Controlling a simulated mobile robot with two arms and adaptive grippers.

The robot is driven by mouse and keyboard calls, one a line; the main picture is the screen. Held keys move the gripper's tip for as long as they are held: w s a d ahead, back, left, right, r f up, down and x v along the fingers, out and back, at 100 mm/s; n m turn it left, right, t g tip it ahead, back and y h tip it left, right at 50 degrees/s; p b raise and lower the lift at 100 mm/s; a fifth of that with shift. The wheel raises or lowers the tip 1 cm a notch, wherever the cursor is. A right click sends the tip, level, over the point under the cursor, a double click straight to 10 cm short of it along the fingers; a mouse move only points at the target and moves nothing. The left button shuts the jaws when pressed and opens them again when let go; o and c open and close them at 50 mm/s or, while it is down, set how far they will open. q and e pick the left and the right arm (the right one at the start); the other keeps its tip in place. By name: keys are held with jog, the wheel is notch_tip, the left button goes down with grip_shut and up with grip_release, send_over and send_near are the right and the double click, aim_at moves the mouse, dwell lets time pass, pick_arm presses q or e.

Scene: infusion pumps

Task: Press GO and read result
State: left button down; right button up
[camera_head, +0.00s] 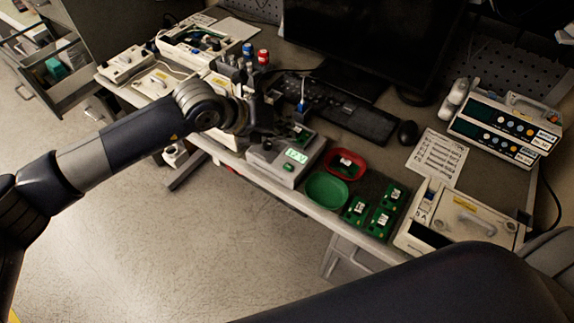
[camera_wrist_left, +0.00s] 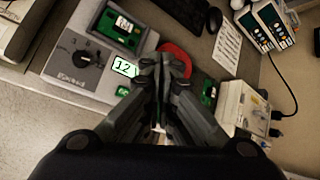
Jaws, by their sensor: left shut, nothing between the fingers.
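The grey tester (camera_head: 270,163) stands at the table's front edge. Its lit green display (camera_head: 296,155) seems to read 12, and it also shows in the left wrist view (camera_wrist_left: 124,67). A small green button, likely GO (camera_wrist_left: 123,91), sits below the display there. A dark knob (camera_wrist_left: 81,57) is on the tester's panel. A green board (camera_wrist_left: 119,26) lies in the tester's upper part. My left gripper (camera_wrist_left: 165,60) is shut and empty, its fingertips beside the display; I cannot tell their height, and they look apart from the button. My right gripper is not in view.
A red tray (camera_head: 345,164) and a green tray (camera_head: 327,190) are right of the tester, with several green boards (camera_head: 380,221) on a dark mat. A pump case (camera_head: 457,220) stands further right. Keyboard (camera_head: 345,113) and monitor (camera_head: 365,35) are behind.

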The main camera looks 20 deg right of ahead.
pick_arm(q)
jog(key=shift+f, duration=0.1)
jog(key=b, duration=0.4)
send_over(285, 164)
notch_tip(285, 164, down, 8)
jog(key=shift+r, duration=0.1)
jog(key=shift+d+f, duration=0.1)
jog(key=shift+f, duration=0.3)
jog(key=shift+b, duration=0.3)
dwell(0.9)
jog(key=shift+f+b, duration=0.35)
jog(key=shift+b, duration=0.15)
jog(key=shift+f+b, duration=0.45)
jog(key=shift+b, duration=0.05)
dwell(0.5)
jog(key=shift+r+p, duration=0.3)
jog(key=shift+r, duration=0.55)
